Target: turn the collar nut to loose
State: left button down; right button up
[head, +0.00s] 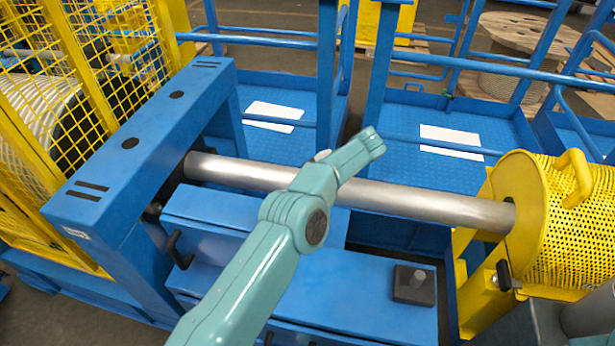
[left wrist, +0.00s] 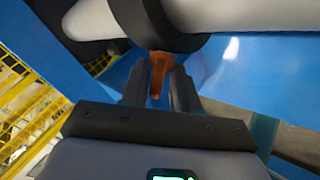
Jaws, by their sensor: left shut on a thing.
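In the left wrist view a dark ring, which looks like the collar nut (left wrist: 152,22), sits around a pale shaft (left wrist: 235,14). An orange tab (left wrist: 162,64) sticks out from the ring toward me. My left gripper (left wrist: 160,82) is shut on this orange tab, one dark finger on each side. In the head view the long metal shaft (head: 430,202) runs from the blue frame to the yellow guard. My teal left arm crosses in front of it and hides the collar nut and the gripper. My right gripper is not in view.
A blue frame (head: 150,130) stands at the left beside a yellow mesh cage (head: 105,60). A yellow perforated guard (head: 580,225) covers the shaft's right end. A blue bench (head: 350,290) with a grey block (head: 415,284) lies below the shaft. Blue rails (head: 480,65) stand behind.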

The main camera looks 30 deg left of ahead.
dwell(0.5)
pick_arm(q)
jog(key=c, duration=1.1)
grip_release()
jog(key=shift+r, duration=0.2)
